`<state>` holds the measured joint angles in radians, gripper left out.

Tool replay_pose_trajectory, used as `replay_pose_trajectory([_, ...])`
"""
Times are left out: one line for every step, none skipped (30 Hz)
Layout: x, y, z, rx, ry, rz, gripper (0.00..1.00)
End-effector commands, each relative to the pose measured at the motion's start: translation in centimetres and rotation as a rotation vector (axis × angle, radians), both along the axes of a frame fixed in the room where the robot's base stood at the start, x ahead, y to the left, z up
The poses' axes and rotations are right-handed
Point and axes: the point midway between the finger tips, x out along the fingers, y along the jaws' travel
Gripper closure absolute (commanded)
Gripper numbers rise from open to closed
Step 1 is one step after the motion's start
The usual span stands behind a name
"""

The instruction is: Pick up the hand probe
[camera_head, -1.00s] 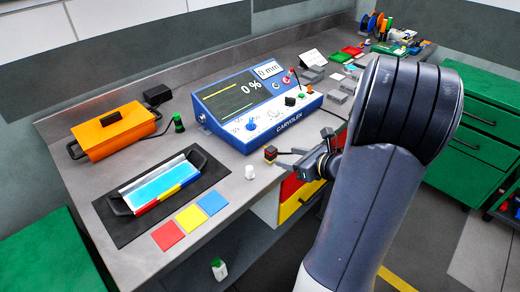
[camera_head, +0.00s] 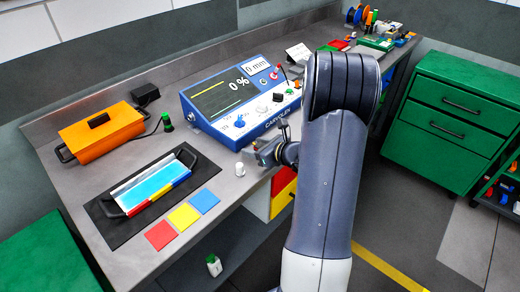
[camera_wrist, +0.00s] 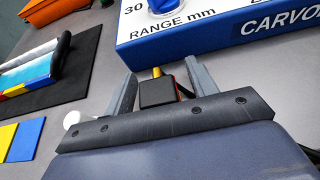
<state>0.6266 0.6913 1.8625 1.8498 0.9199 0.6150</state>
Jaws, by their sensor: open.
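The hand probe (camera_wrist: 157,93) is a small block with a dark top, a yellow end and a bit of red at its side. In the wrist view it sits between the two grey fingers of my gripper (camera_wrist: 161,77), with a visible gap on the left. I cannot tell how far the fingers reach down beside it. In the head view my gripper (camera_head: 262,153) is over the bench's front edge, before the blue CARVOLEX unit (camera_head: 240,100). There the probe is mostly hidden behind the gripper.
A white knob-like piece (camera_head: 240,169) stands close left of my gripper. Red, yellow and blue squares (camera_head: 184,215) lie at the bench's front.

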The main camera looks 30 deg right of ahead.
Motion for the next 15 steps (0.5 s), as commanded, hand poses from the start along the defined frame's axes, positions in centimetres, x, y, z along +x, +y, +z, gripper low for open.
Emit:
replay_pose_trajectory([0.02, 0.00, -0.01, 0.000, 0.000, 0.000, 0.45])
replay_pose_trajectory([0.01, -0.01, -0.01, 0.000, 0.000, 0.000, 0.45])
replay_pose_trajectory([0.00, -0.01, -0.01, 0.000, 0.000, 0.000, 0.45])
replay_pose_trajectory([-0.01, -0.01, -0.01, 0.000, 0.000, 0.000, 0.45])
replay_pose_trajectory([-0.01, -0.01, -0.01, 0.000, 0.000, 0.000, 0.46])
replay_pose_trajectory([-0.02, -0.02, 0.00, 0.000, 0.000, 0.000, 0.50])
replay_pose_trajectory([-0.02, -0.02, 0.00, 0.000, 0.000, 0.000, 0.52])
replay_pose_trajectory([-0.02, -0.02, 0.00, 0.000, 0.000, 0.000, 0.54])
replay_pose_trajectory([-0.03, -0.02, 0.00, 0.000, 0.000, 0.000, 0.58])
replay_pose_trajectory([-0.03, -0.02, 0.00, 0.000, 0.000, 0.000, 0.60])
replay_pose_trajectory([-0.03, -0.02, 0.00, 0.000, 0.000, 0.000, 0.63])
replay_pose_trajectory([-0.03, -0.02, 0.01, 0.000, 0.000, 0.000, 0.66])
replay_pose_trajectory([-0.03, -0.02, 0.01, 0.000, 0.000, 0.000, 0.68])
replay_pose_trajectory([-0.03, -0.02, 0.02, 0.000, 0.000, 0.000, 0.71])
replay_pose_trajectory([-0.03, -0.02, 0.02, 0.000, 0.000, 0.000, 0.74])
